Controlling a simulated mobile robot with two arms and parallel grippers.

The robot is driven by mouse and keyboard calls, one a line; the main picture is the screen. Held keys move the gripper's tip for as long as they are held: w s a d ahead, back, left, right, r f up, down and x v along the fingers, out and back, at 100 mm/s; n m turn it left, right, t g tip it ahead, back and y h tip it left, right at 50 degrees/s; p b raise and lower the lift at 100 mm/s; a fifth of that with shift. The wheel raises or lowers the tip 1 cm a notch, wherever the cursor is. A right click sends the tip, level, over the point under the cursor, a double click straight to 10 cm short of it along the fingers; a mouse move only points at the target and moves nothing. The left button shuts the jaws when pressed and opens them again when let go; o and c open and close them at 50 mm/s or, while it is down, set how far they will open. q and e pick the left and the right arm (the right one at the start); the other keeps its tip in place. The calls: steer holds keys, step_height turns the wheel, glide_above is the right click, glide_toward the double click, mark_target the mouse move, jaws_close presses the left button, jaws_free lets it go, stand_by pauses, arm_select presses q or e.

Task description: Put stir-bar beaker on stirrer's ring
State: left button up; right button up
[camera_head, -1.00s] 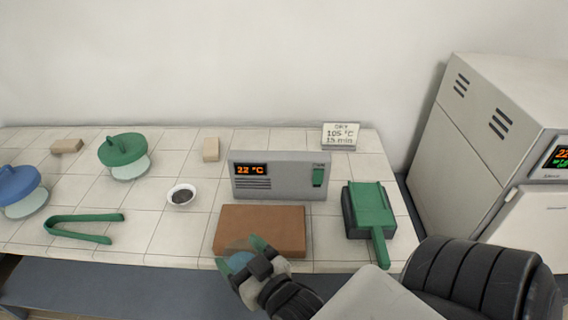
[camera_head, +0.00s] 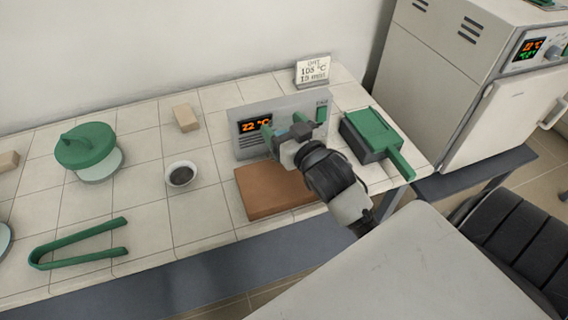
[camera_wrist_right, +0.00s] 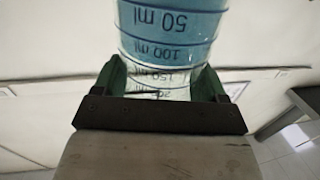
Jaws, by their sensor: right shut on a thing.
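A clear beaker (camera_wrist_right: 170,35) with dark volume marks and blue liquid fills the top of the right wrist view. My right gripper (camera_head: 288,132) is shut on it, with a green fingertip on each side of the glass. In the head view the gripper is over the brown slab, in front of the grey panel; the beaker is mostly hidden there by the gripper. I cannot make out a stir bar in it. No stirrer or marked ring can be made out for certain. My left gripper is out of view.
A grey panel (camera_head: 242,112) reading 22 °C stands behind a brown slab (camera_head: 262,192). A green-topped block (camera_head: 372,132) with a handle lies right of it. A small bowl (camera_head: 180,174), green tongs (camera_head: 75,245) and a green-lidded jar (camera_head: 87,148) are left. An oven (camera_head: 470,70) stands right.

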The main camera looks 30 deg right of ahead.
step_height(320, 180, down, 4)
steer(key=shift+s+d+f, duration=0.1)
steer(key=shift+s+f, duration=0.05)
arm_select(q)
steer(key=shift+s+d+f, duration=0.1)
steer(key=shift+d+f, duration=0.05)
arm_select(e)
steer(key=shift+f, duration=2)
steer(key=o, duration=1.1)
steer(key=shift+f, duration=0.15)
steer(key=shift+c, duration=0.2)
